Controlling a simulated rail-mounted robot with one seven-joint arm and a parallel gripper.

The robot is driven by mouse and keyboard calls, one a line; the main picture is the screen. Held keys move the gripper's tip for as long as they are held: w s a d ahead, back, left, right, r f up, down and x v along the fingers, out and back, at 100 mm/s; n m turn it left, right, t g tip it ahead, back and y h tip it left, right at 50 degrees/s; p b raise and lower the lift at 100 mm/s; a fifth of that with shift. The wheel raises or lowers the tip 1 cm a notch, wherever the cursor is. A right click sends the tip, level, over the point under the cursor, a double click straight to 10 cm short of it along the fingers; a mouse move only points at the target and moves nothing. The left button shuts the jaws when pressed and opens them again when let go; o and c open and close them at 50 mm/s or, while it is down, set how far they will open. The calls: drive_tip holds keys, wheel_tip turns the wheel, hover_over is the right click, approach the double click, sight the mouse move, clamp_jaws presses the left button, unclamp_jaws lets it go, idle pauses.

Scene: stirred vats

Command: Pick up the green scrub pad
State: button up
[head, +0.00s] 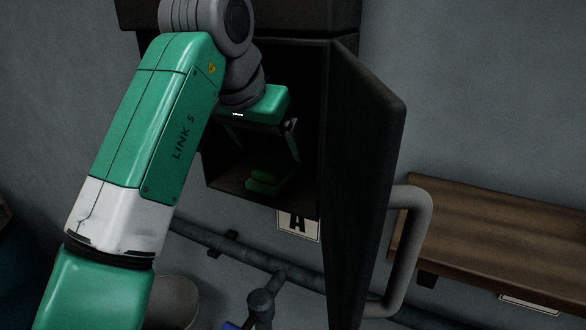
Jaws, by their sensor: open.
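Green scrub pads (263,186) lie on the dark floor of an open cabinet, in its lower part. They look like a small stack, with one piece on or just behind another; the shadow makes the exact number hard to tell. My gripper (264,151) is inside the cabinet opening, above the pads, with its fingers apart and pointing down. Nothing shows between the fingers, and there appears to be a gap down to the pads. My arm hides the cabinet's left side and upper left opening.
The dark cabinet door (362,170) stands swung open on the right, with a thick grey handle (417,240). A label "A" (298,224) is below the opening. A wooden shelf (490,235) is at the right. Pipes (250,260) run along the wall below.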

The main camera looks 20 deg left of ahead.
sight(275, 161)
drive_tip(key=x, duration=0.3)
drive_tip(key=p+x, duration=0.1)
drive_tip(key=x, duration=0.3)
drive_tip(key=shift+a+f, duration=0.1)
drive_tip(key=shift+a, duration=0.2)
drive_tip(key=c, duration=1.1)
drive_tip(key=shift+r, duration=0.4)
drive_tip(key=shift+s+r, duration=0.15)
drive_tip(key=shift+r, duration=0.1)
drive_tip(key=s+b, duration=0.1)
drive_tip(key=s, duration=0.4)
drive_tip(key=s+a+b, duration=0.1)
drive_tip(key=s, duration=0.5)
drive_tip(key=s+a+b, duration=0.1)
drive_tip(key=s+b, duration=0.1)
drive_tip(key=s, duration=0.4)
drive_tip(key=shift+s+a+r, duration=0.1)
drive_tip(key=shift+s+a, duration=0.15)
